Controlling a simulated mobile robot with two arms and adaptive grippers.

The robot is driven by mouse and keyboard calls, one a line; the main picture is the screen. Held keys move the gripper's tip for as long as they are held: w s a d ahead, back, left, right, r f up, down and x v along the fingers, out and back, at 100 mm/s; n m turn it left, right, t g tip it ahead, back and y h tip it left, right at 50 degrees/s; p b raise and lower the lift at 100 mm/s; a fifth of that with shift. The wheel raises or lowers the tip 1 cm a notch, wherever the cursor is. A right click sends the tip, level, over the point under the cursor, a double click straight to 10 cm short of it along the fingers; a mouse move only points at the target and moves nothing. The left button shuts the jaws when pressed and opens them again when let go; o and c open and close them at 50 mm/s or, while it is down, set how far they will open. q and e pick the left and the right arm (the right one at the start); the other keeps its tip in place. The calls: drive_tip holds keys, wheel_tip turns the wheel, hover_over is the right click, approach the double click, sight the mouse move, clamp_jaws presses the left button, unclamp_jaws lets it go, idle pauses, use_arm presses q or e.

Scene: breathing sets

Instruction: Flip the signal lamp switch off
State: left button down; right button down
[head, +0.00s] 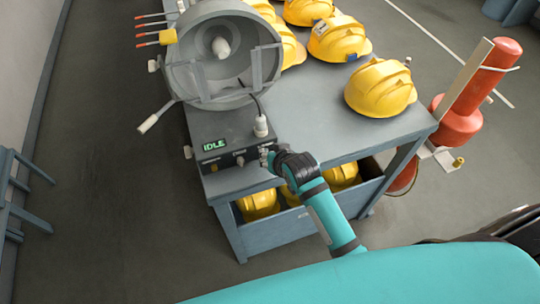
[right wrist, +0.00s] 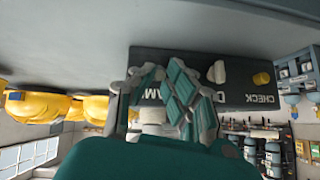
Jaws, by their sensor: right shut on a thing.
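The grey control box (head: 225,145) sits at the table's near left corner, its green display reading "IDLE". Its dark front panel (right wrist: 240,97) fills the middle of the right wrist view, appearing upside down. It bears a "CHECK" label by a yellow button (right wrist: 261,79), a pale lever (right wrist: 217,70), and a partly covered label with "AM" showing between my fingers. My right gripper (head: 268,156) is at the right end of this panel, its fingers (right wrist: 165,88) shut on the lamp switch, which they mostly hide. The switch position cannot be read. My left gripper is not in view.
A large round grey lamp housing (head: 210,85) stands behind the box, with a cable and white plug (head: 261,126). Yellow helmets (head: 381,88) sit on the table and on its lower shelf. A red cylinder (head: 463,115) stands at right. Floor at left is mostly clear.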

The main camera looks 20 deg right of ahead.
drive_tip(key=shift+r, duration=0.1)
drive_tip(key=c, duration=1.4)
unclamp_jaws()
drive_tip(key=v, duration=1.2)
drive_tip(key=shift+w, duration=0.1)
